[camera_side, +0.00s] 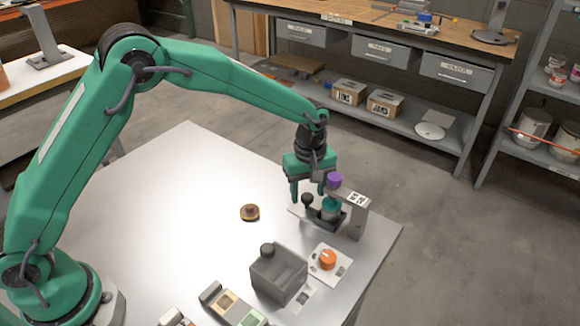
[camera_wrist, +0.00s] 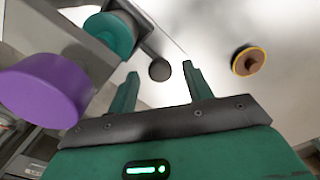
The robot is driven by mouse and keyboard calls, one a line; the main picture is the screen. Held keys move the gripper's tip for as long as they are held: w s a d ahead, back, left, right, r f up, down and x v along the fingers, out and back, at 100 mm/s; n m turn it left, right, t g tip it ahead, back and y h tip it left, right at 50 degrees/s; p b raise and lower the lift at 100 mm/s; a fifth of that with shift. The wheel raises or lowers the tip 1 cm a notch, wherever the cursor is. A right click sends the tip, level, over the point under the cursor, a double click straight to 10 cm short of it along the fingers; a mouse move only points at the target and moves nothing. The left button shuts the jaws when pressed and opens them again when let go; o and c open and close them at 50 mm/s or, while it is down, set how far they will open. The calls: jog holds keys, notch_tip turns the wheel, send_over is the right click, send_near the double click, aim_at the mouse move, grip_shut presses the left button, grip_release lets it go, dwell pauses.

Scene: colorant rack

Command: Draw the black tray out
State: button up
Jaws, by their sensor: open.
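The black tray (camera_side: 341,221) sits low under a grey bracket stand (camera_side: 357,212), and its edge also shows in the wrist view (camera_wrist: 148,36). A teal cylinder (camera_side: 330,208) stands on or in the tray. A round dark knob (camera_side: 307,199) is at the tray's near left side. My gripper (camera_side: 306,193) points down over the knob, fingers open. In the wrist view the knob (camera_wrist: 160,69) appears between the two fingertips (camera_wrist: 160,73). I cannot tell whether either finger touches it. My gripper partly hides the stand and tray.
A purple cylinder (camera_side: 334,180) is high on the stand, close beside my gripper. A brown disc (camera_side: 250,212) lies left on the bare table. A grey box (camera_side: 278,276) and an orange dial (camera_side: 328,259) stand in front. The table's right edge is close.

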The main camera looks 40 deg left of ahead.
jog(key=shift+f, duration=0.45)
grip_shut()
jog(key=shift+a, duration=3.85)
grip_release()
jog(key=shift+d, duration=0.1)
jog(key=shift+r, duration=0.1)
notch_tip(320, 180, up, 8)
